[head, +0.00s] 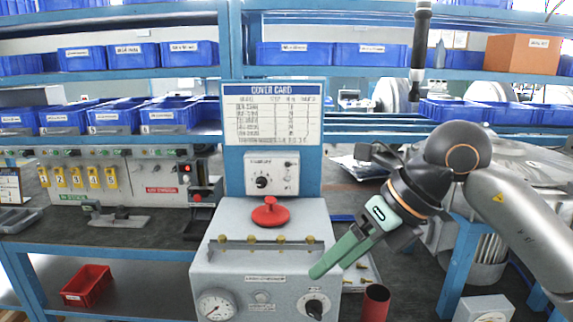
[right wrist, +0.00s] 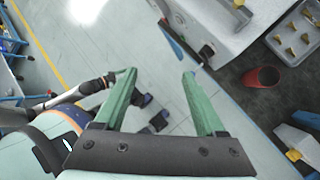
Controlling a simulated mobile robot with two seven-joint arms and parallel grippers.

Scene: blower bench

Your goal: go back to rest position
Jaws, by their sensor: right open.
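My right gripper (head: 330,266) reaches in from the right in the head view, its green fingers pointing down and left in front of the right side of the grey test box (head: 240,262). In the right wrist view its two green fingers (right wrist: 160,75) stand apart with nothing between them, over the floor. My left gripper does not show.
A red cup (head: 375,302) stands right of the grey box, close below the right gripper; it also shows in the right wrist view (right wrist: 262,78). A red knob (head: 270,213) tops the box. A motor housing (head: 540,165) and blue bench frame crowd the right.

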